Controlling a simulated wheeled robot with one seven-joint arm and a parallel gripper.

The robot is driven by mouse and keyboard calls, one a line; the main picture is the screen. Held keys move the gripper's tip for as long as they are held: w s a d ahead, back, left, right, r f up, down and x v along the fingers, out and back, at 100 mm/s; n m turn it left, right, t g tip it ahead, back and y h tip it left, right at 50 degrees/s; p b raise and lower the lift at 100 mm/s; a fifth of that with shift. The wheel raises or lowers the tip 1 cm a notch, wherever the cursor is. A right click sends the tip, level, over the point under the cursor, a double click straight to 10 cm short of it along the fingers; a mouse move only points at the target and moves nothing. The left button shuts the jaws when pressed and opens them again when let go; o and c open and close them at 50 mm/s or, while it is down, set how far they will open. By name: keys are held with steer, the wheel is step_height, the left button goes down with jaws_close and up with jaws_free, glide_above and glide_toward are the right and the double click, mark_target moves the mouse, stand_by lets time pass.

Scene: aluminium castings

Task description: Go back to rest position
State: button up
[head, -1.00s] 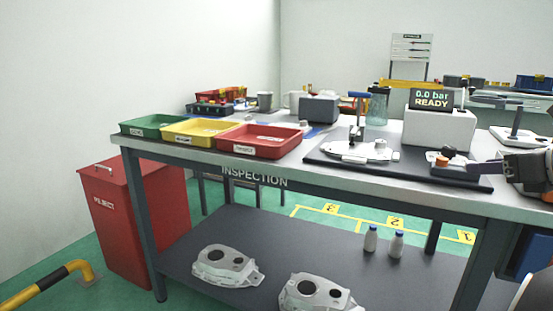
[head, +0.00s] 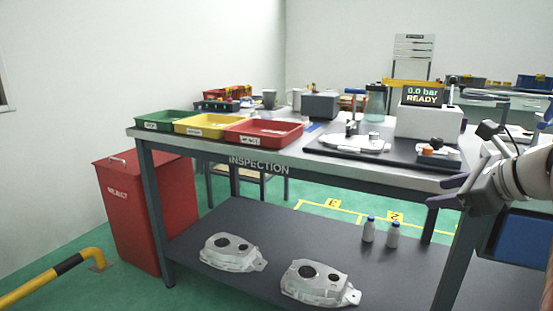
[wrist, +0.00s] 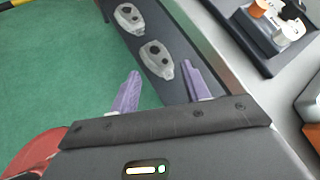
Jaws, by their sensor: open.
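My gripper (head: 449,193) is at the right edge of the head view, in front of the inspection table's (head: 290,161) right end. It points left and is apart from the table. In the wrist view its two purple fingers (wrist: 164,92) stand apart with nothing between them. Beyond them lie the green floor and the table's lower shelf (wrist: 178,80). A casting sits on the black test plate (head: 330,150) on the table top, beside a display reading "0.0 bar READY" (head: 422,96).
Green (head: 160,121), yellow (head: 205,125) and red (head: 263,132) trays stand on the table's left. Two castings (head: 232,253) and two small bottles (head: 368,229) are on the lower shelf. A red reject bin (head: 146,210) and a yellow rail (head: 55,277) stand at left.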

steer(key=s+a+f+n+g, duration=0.2)
steer(key=s+a+f+n, duration=0.1)
steer(key=a+f+n, duration=0.4)
steer(key=s+a+f+n+g, duration=0.25)
steer(key=a+n, duration=0.25)
steer(key=a, duration=0.3)
steer(key=s+a+f+n+h, duration=0.3)
steer(key=s+f+n, duration=0.6)
steer(key=n, duration=0.6)
steer(key=s+a, duration=0.1)
steer(key=a, duration=0.1)
steer(key=shift+a+f+h, duration=0.4)
steer(key=shift+g, duration=0.25)
